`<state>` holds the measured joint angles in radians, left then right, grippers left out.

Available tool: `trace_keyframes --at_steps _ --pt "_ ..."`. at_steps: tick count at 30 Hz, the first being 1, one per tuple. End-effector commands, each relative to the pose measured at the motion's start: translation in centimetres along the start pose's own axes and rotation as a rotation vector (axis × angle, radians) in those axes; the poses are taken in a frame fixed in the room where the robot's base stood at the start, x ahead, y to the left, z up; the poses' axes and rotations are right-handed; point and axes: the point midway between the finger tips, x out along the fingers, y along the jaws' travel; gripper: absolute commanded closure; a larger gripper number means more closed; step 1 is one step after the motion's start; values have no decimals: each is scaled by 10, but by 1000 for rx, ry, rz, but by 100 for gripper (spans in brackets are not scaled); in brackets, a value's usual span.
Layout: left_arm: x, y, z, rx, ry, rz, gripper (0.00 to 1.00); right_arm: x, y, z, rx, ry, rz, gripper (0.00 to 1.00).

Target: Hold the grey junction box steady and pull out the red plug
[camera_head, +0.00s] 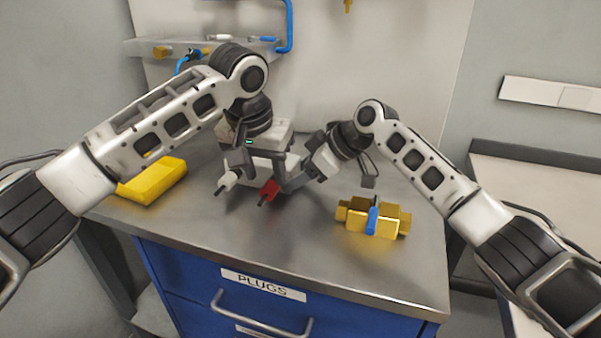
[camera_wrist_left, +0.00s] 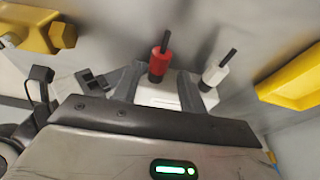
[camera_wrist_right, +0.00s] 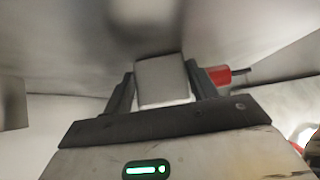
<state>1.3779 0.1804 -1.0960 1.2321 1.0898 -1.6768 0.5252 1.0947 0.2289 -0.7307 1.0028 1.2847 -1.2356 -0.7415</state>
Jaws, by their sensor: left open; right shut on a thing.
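The grey junction box (camera_head: 281,128) stands on the bench, partly hidden by my grippers. Its pale body shows between the fingers in the right wrist view (camera_wrist_right: 162,82). My right gripper (camera_wrist_right: 162,80) is shut on the box from the right side. The red plug (camera_head: 268,188) sticks out from the box's front, with a dark tip; it also shows in the left wrist view (camera_wrist_left: 160,64). My left gripper (camera_wrist_left: 160,80) is open, its fingers on either side of the red plug. Whether they touch it I cannot tell. A white plug (camera_head: 228,180) sits left of the red one.
A yellow block (camera_head: 153,180) lies at the left of the bench. A yellow fixture with a blue part (camera_head: 373,217) lies to the right. A shelf (camera_head: 150,50) with small items is on the back wall. The bench front is clear above a blue drawer (camera_head: 190,277).

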Motion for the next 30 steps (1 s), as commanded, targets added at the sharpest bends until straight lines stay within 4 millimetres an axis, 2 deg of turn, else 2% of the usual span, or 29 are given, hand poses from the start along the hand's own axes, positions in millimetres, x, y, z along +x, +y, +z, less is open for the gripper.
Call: trace_keyframes --at_steps 6,12,30 --pt "31 0 0 -2 -1 2 58 -1 0 -2 -1 5 1 69" --pt "46 1 0 -1 1 2 58 -1 0 -2 -1 5 1 69" --pt "51 1 0 0 2 3 58 -1 0 -2 -1 5 1 69"
